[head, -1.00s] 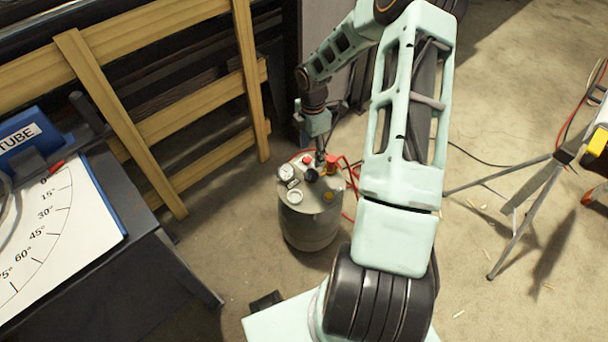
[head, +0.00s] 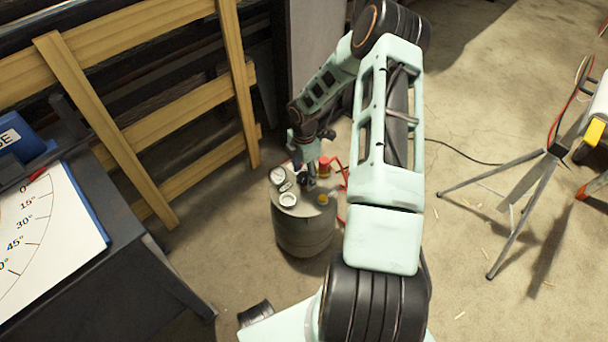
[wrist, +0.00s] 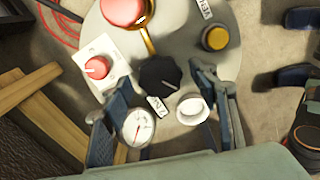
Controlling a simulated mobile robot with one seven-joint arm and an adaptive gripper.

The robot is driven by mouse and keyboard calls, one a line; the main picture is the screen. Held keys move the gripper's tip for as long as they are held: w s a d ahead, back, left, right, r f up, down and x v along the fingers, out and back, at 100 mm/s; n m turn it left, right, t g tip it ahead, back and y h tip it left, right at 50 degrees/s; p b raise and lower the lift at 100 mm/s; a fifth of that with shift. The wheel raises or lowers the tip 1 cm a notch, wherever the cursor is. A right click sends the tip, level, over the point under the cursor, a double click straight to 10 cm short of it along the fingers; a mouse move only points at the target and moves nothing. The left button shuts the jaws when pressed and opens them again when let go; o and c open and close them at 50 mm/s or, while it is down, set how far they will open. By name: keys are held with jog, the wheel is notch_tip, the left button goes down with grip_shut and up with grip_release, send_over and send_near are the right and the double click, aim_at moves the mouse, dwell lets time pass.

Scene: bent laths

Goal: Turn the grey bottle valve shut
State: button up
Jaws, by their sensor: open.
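A grey bottle-shaped vessel (head: 302,238) stands upright on the floor, with knobs and gauges on its flat top. In the wrist view, a ribbed black knob (wrist: 160,75) sits near the middle of this grey top (wrist: 180,55). A small label (wrist: 158,105) lies beside the knob, too small to read. My gripper (wrist: 160,78) is open, with one finger on each side of the black knob. I cannot tell whether either finger touches it. In the head view my gripper (head: 306,170) is over the top and partly hides the knobs.
Around the black knob are a small red knob (wrist: 97,67), a larger red knob (wrist: 123,10), a yellow knob (wrist: 215,38), a dial gauge (wrist: 138,127) and a white round fitting (wrist: 192,108). A wooden rack (head: 185,100) and a tripod (head: 530,180) stand to either side.

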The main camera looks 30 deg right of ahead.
jog(key=c, duration=1.2)
jog(key=shift+o, duration=0.2)
